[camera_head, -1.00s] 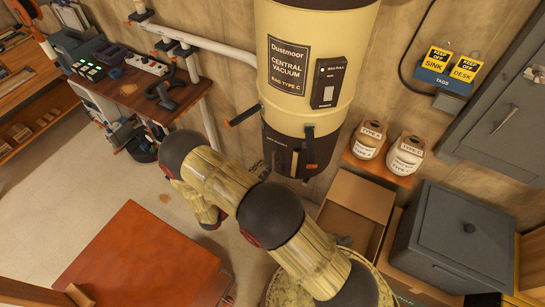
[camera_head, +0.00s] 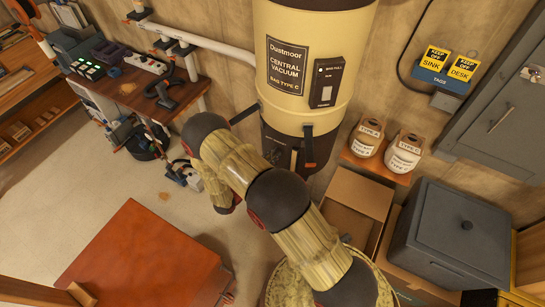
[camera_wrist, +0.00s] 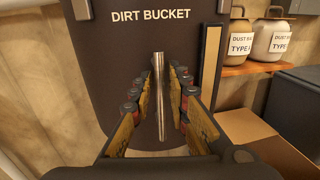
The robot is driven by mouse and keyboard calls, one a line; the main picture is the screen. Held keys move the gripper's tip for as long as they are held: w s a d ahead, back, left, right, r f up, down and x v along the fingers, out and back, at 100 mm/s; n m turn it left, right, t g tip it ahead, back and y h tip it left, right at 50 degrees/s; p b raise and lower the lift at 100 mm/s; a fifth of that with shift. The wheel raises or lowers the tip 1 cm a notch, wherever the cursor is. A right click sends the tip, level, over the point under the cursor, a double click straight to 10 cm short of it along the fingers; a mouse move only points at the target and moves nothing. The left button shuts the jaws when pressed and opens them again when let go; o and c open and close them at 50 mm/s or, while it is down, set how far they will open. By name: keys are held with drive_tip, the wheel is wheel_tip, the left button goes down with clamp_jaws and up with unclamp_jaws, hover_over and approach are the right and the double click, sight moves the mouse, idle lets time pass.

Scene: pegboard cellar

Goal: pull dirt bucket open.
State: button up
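The dirt bucket (camera_wrist: 122,42) is dark, with white lettering, and fills the middle of the wrist view. A vertical metal bar handle (camera_wrist: 159,62) stands on its front. My gripper (camera_wrist: 165,82) is open, with one finger on each side of the handle; I cannot tell whether either touches it. In the head view the bucket (camera_head: 273,147) is the dark bottom part of the cream central vacuum (camera_head: 290,107), partly behind my arm. A latch with an orange tip (camera_head: 309,148) hangs down at its right; another latch (camera_head: 244,114) slants out at its left. My gripper is hidden there.
An open cardboard box (camera_head: 372,194) stands on the floor to the right of the vacuum. Two dust jugs (camera_head: 404,153) sit on a small shelf above it. A grey bin (camera_head: 462,228) stands farther right. A red-brown table (camera_head: 140,262) is at the lower left.

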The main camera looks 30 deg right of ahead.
clamp_jaws()
idle(0.5)
drive_tip(key=shift+a, duration=0.1)
drive_tip(key=s+d+b+v, duration=0.1)
drive_tip(key=s+b+v, duration=0.1)
drive_tip(key=v, duration=1.3)
drive_tip(key=s+d+b+v, duration=0.1)
drive_tip(key=s+b+v, duration=0.2)
drive_tip(key=v, duration=1.2)
drive_tip(key=shift+s, duration=0.4)
drive_tip(key=shift+o, duration=1.5)
unclamp_jaws()
drive_tip(key=shift+f, duration=0.1)
drive_tip(key=v, duration=1.2)
